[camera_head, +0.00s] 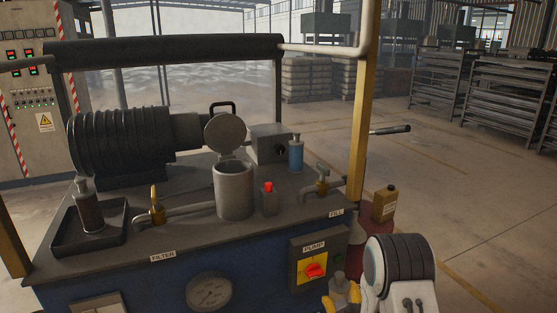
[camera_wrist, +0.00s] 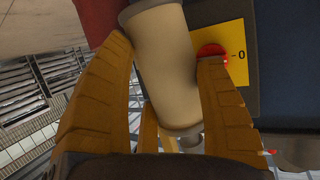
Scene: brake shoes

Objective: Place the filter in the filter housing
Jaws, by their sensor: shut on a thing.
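The filter housing (camera_head: 234,192) is a grey metal cylinder standing upright on the machine's top. Its round lid (camera_head: 224,133) is swung up and open at the back. My gripper (camera_head: 341,298) is low at the front right, below the machine top and in front of the pump panel. Its yellow fingers are shut on a pale filter (camera_head: 341,287). In the wrist view my gripper (camera_wrist: 165,55) has one finger on each side of the cream filter (camera_wrist: 162,75), which has a narrow stub at its lower end. A darker, brownish filter (camera_head: 90,212) stands in a black tray at the left.
The black tray (camera_head: 62,245) is at the machine's left. A blue bottle (camera_head: 296,154) stands behind. A yellow post (camera_head: 362,110) rises at the right.

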